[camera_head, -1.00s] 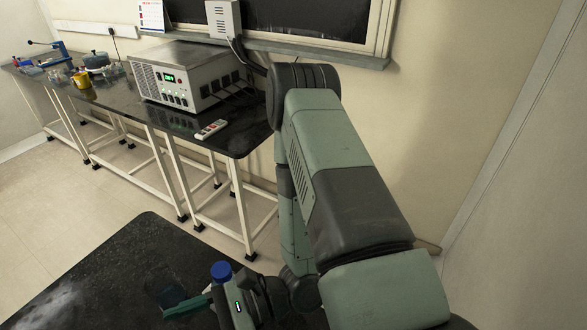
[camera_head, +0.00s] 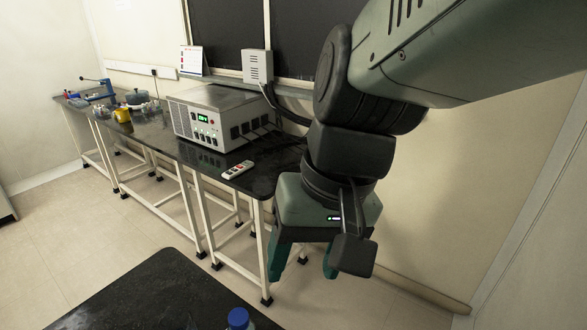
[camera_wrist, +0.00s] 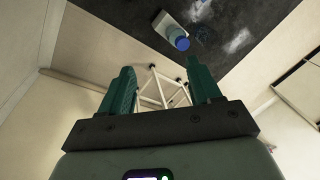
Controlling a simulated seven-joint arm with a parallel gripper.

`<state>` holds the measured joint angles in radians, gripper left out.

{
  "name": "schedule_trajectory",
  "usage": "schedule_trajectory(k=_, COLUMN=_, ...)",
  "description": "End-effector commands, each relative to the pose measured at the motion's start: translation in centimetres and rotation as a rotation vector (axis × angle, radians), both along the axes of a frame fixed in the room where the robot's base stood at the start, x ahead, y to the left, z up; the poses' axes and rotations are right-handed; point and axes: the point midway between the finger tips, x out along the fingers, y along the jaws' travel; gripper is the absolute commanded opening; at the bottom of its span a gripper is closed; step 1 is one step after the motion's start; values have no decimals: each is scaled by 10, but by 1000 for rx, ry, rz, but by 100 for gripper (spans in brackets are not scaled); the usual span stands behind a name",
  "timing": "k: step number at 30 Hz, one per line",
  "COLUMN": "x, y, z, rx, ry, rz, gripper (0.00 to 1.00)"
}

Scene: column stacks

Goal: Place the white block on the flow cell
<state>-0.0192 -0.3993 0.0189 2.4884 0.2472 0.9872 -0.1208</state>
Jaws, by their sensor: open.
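My gripper (camera_head: 304,270) has green fingers. It is open and empty, raised in the air to the right of the near black table, with its fingers pointing down in the head view. Its spread fingers also show in the wrist view (camera_wrist: 160,70), with nothing between them. I cannot make out a white block or a flow cell in any view. A bottle with a blue cap (camera_head: 238,318) stands on the near table, cut off by the bottom edge. In the wrist view the bottle (camera_wrist: 172,30) is beyond the fingertips and apart from them.
The near black table (camera_head: 150,295) shows only its far part; pale patches lie on it in the wrist view. The long back bench (camera_head: 265,180) carries a control box (camera_head: 215,118), a remote (camera_head: 238,170), a yellow cup (camera_head: 122,115) and small items. Floor lies between.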

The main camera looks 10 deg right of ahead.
Motion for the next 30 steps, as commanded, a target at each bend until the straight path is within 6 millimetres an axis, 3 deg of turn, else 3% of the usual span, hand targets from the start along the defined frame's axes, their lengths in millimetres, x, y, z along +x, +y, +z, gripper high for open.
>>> schedule_trajectory(k=3, x=-1, y=-21, z=33, rx=-92, ry=-203, rz=-10, gripper=63)
schedule_trajectory(k=9, x=-4, y=-42, z=65, rx=-179, ry=-395, rz=-32, gripper=63)
schedule_trajectory(k=30, x=-5, y=-45, z=70, rx=-192, ry=-423, rz=-38, gripper=63)
